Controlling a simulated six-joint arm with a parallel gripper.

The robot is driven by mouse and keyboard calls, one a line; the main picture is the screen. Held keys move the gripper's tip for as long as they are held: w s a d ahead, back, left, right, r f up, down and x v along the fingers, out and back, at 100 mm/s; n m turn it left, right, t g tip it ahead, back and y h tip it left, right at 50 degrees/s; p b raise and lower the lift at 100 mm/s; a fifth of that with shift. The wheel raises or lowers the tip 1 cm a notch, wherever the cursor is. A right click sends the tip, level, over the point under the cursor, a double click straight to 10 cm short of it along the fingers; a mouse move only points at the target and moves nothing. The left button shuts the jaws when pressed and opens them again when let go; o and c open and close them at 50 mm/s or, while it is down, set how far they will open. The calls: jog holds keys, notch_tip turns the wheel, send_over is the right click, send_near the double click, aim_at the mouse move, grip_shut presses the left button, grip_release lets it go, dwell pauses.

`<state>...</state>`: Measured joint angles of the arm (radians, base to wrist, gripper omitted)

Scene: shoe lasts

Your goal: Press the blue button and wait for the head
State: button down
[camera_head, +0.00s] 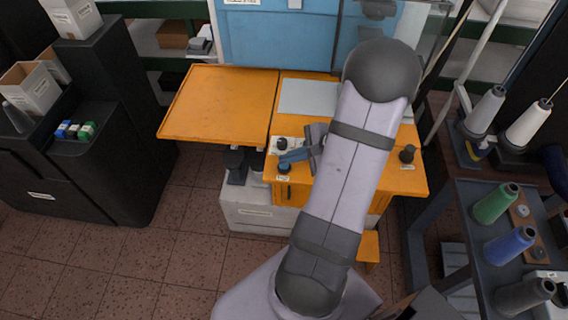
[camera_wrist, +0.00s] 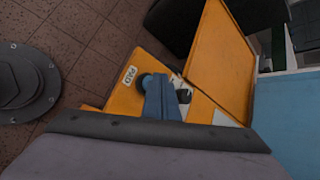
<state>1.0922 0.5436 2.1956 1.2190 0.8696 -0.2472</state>
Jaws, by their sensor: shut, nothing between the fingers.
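The blue button (camera_head: 284,169) sits at the front left of the orange machine table, beside a small white label. In the wrist view the blue button (camera_wrist: 145,80) shows partly past my fingertips, which hide the rest. My gripper (camera_head: 284,160) is shut and empty, with its blue-grey fingers right over or against the button. In the wrist view my gripper (camera_wrist: 158,80) points at the button. I cannot tell whether it touches or presses it. The head is not clearly seen, as my arm covers part of the machine.
A black knob (camera_head: 282,143) stands just behind the button, and another dark knob (camera_head: 407,154) is at the table's right. An orange side panel (camera_head: 218,103) extends left. A rack with a green spool (camera_head: 495,203) and a blue spool (camera_head: 509,246) stands at right.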

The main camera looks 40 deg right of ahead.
aim_at(288, 165)
jog(key=shift+f+b, duration=0.4)
jog(key=shift+f, duration=0.05)
dwell(0.3)
jog(key=shift+r, duration=0.1)
dwell(0.3)
jog(key=shift+r+p, duration=0.65)
jog(key=shift+r, duration=0.2)
jog(key=shift+r+p, duration=1.95)
jog(key=shift+r, duration=0.6)
